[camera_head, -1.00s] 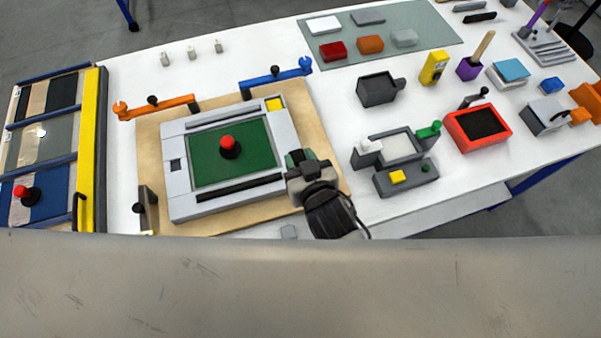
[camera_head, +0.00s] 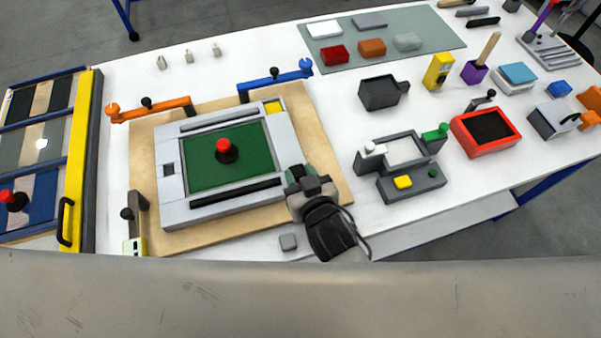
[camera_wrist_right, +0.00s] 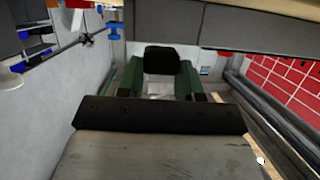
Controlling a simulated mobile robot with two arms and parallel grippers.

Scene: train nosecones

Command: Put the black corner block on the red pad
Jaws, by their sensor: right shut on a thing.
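My right gripper (camera_head: 299,173) is over the lower right corner of the grey frame with the green centre. In the right wrist view its green fingers (camera_wrist_right: 161,80) close around a black piece (camera_wrist_right: 162,60), which looks like the black corner block. The red pad is not clear: a small red block (camera_head: 334,54) lies on the grey-green mat, and a red tray (camera_head: 459,134) with a black inside stands at the right. My left gripper is not in view.
The grey frame (camera_head: 172,190) lies on a wooden board (camera_head: 326,178), with a yellow corner piece (camera_head: 273,107) in it and a red knob (camera_head: 223,145) at its centre. Orange (camera_head: 150,110) and blue (camera_head: 275,80) clamps stand behind.

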